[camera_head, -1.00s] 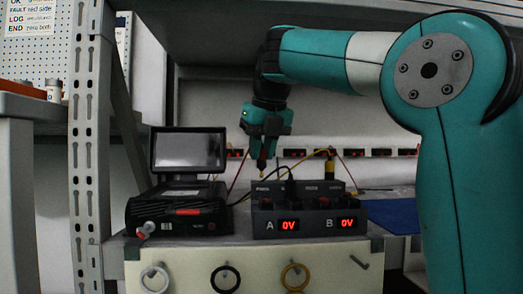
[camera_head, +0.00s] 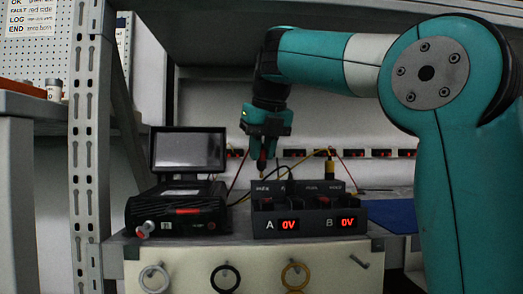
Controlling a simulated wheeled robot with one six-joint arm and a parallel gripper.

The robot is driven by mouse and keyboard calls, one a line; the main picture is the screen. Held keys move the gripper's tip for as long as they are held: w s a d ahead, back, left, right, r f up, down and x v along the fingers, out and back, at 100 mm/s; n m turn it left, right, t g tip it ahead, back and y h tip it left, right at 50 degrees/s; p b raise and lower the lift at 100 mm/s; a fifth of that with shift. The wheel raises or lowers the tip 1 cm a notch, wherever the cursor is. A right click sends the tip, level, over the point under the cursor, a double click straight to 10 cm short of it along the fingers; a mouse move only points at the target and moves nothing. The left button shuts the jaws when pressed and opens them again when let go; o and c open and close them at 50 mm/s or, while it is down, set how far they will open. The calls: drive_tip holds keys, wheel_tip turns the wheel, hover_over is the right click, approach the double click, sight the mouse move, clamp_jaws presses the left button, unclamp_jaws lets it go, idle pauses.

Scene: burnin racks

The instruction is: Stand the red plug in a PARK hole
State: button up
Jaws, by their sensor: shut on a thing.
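My gripper (camera_head: 263,158) points down above the left side of the dark A/B unit (camera_head: 309,228). It is shut on the red plug (camera_head: 262,165), which hangs upright below the fingers and looks dark and small. The unit has red displays marked A and B, both reading 0V. Raised dark plates (camera_head: 318,187) with small white lettering stand at its back. The lettering is too small to read surely, so I cannot tell which openings are the PARK holes. Whether the plug's lower end touches or enters the unit is unclear.
A black instrument with a screen (camera_head: 188,150) stands to the left. A yellow plug (camera_head: 330,168) with a yellow lead stands at the unit's back right. Dark, red and yellow leads cross behind. A blue mat (camera_head: 392,215) lies to the right. A metal upright (camera_head: 88,150) is at left.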

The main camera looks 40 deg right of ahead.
drive_tip(key=shift+f+b, duration=1.25)
drive_tip(key=shift+b, duration=0.2)
idle(1.1)
drive_tip(key=o, duration=1.2)
drive_tip(key=shift+o, duration=0.2)
drive_tip(key=shift+r+p, duration=2.7)
drive_tip(key=shift+r, duration=0.15)
drive_tip(key=shift+f, duration=0.1)
